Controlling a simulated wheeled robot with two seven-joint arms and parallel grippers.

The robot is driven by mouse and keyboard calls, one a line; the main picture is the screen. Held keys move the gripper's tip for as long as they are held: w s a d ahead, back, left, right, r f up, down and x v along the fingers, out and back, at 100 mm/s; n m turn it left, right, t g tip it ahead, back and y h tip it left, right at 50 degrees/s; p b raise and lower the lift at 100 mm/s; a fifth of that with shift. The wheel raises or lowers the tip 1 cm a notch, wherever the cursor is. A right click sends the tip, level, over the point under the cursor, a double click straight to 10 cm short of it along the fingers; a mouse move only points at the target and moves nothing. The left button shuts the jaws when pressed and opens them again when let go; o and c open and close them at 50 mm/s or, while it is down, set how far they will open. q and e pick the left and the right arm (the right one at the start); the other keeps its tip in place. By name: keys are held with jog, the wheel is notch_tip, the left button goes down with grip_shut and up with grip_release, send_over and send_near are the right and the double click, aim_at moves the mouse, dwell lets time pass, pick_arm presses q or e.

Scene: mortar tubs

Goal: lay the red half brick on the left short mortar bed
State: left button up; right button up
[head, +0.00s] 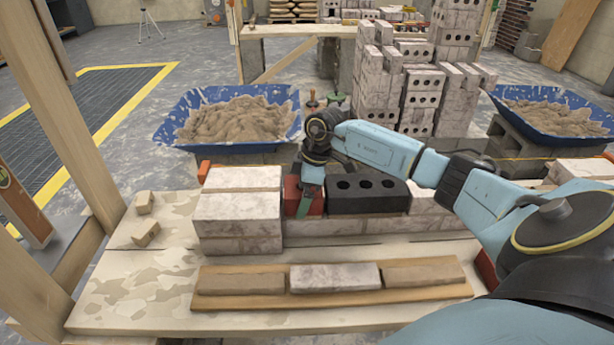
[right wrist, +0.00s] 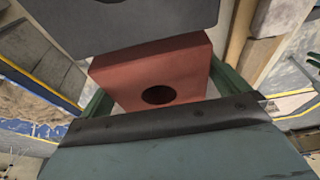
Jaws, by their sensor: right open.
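The red half brick (head: 291,196) stands in the low wall, between a pale brick stack and a black brick; the arm partly hides it. In the right wrist view the red half brick (right wrist: 150,72) shows one dark hole. My right gripper (head: 306,200) points down at it, its green fingers open on either side of the brick. Whether they touch it cannot be told. The left short mortar bed (head: 240,280) is a tan strip on a wooden plank, left of a pale brick (head: 335,277). No brick lies on it. My left gripper is not in view.
The black holed brick (head: 367,194) is close right of the red one. The pale stack (head: 238,215) rises at its left. Another tan strip (head: 425,273) is at the plank's right. Blue mortar tubs (head: 180,125) stand behind. Two small tan blocks lie at the table's left.

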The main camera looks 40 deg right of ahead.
jog(key=p+v, duration=0.2)
jog(key=v, duration=0.8)
jog(key=shift+d+r+p, duration=0.15)
jog(key=shift+r+p, duration=0.15)
jog(key=shift+p, duration=0.05)
jog(key=shift+s+d+r, duration=0.1)
jog(key=shift+r, duration=0.35)
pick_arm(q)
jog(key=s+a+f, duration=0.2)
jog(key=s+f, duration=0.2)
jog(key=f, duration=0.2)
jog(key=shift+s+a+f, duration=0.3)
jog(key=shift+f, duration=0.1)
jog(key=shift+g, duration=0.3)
